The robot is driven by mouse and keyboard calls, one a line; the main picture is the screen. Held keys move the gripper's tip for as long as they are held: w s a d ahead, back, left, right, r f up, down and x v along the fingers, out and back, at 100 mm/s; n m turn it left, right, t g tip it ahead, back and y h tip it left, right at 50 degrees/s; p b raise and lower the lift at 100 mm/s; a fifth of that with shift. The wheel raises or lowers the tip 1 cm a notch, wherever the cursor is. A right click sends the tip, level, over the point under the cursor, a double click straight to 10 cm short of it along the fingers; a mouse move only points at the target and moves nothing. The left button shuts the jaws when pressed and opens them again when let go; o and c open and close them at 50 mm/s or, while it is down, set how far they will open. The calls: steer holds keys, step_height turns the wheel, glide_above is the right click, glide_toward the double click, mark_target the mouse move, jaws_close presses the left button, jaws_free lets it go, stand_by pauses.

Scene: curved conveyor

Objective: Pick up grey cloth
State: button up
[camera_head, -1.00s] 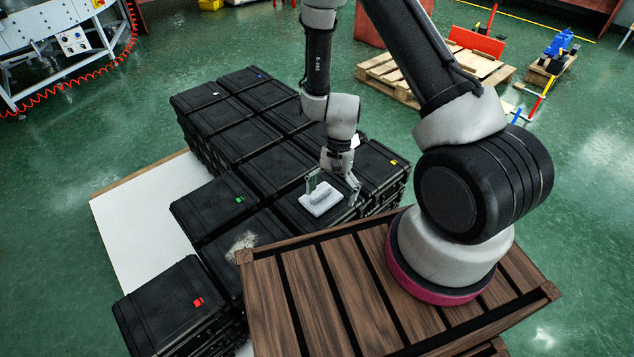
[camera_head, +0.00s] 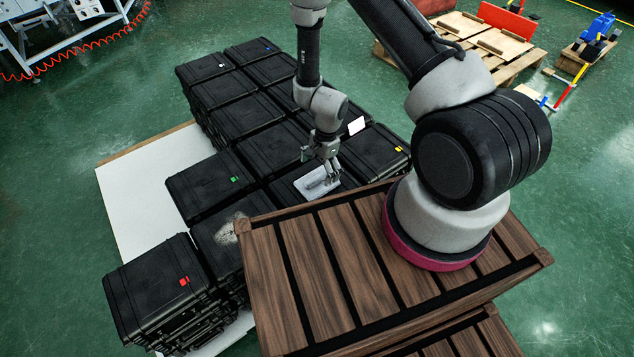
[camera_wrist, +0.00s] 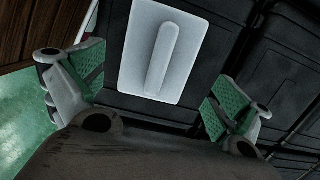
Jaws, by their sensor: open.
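A flat, light grey rectangular piece with a raised rounded bar along its middle, which appears to be the grey cloth (camera_head: 318,183), lies on a black case (camera_head: 287,187). In the wrist view the grey cloth (camera_wrist: 140,50) shows at the top centre, ahead of the fingers. My gripper (camera_head: 324,165) is just above and beside it. Its two green-padded fingers are wide apart in the wrist view (camera_wrist: 155,88), with nothing between the pads. In the head view the fingers partly cover the cloth's far edge.
Several black cases (camera_head: 230,105) stand stacked around the cloth on a white-topped pallet (camera_head: 145,190). One case carries a pale dusty patch (camera_head: 227,232). My brown slatted platform edge is close in front. Green floor (camera_head: 80,130) is open at the left.

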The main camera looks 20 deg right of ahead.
mark_target(317, 177)
steer(key=f, duration=0.3)
steer(key=a+f, duration=0.1)
steer(key=shift+s+f, duration=0.15)
steer(key=shift+s, duration=0.1)
steer(key=c, duration=0.8)
step_height(317, 177, up, 10)
steer(key=shift+f, duration=0.25)
steer(key=shift+r, duration=0.3)
